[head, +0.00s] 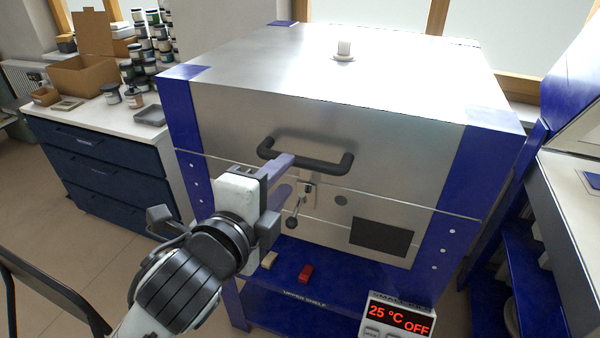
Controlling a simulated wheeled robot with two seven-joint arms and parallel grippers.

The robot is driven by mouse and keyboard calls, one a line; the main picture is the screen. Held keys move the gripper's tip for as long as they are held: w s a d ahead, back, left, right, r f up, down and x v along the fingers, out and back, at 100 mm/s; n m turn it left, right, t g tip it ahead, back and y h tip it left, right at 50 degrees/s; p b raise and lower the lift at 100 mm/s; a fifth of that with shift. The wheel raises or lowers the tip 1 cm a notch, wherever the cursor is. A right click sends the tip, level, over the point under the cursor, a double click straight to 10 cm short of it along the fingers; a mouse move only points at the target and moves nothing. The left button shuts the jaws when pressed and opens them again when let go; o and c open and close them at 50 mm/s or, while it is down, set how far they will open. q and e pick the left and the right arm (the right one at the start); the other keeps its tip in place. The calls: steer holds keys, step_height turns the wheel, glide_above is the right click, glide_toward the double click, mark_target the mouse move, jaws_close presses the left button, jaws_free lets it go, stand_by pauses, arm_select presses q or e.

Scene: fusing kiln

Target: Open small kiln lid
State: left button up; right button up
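The small kiln (430,185) is a steel box with blue corners, and its lid (260,70) is down, with a thin seam running around the front. A dark bar handle (335,166) is fixed to the lid's front. A latch with a ball-ended lever (294,218) sits below the handle at the seam. My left gripper (286,174) is in front of the kiln, just below the handle's left part. Its two purple fingers are apart, with nothing seen between them. The upper finger overlaps the handle in the picture; I cannot tell whether they touch. My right gripper is not in view.
A small white candle-like object on a saucer (343,56) stands on the lid. A controller (396,316) reads 25 °C OFF. A red block (306,273) lies on the blue shelf below. A blue drawer cabinet (105,165) stands left; a blue rack (525,270) stands close on the right.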

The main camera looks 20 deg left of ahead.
mark_target(297, 163)
arm_select(q)
steer(key=b+x, duration=0.3)
steer(key=shift+w+d+f+b, duration=0.1)
steer(key=shift+w+f+b, duration=0.1)
steer(key=shift+f+b, duration=0.15)
steer(key=x, duration=0.3)
steer(key=shift+w+r+p, duration=0.2)
steer(key=shift+w+p, duration=0.15)
steer(key=shift+w, duration=0.05)
steer(key=shift+w+f, duration=0.1)
steer(key=shift+w, duration=0.45)
jaws_close()
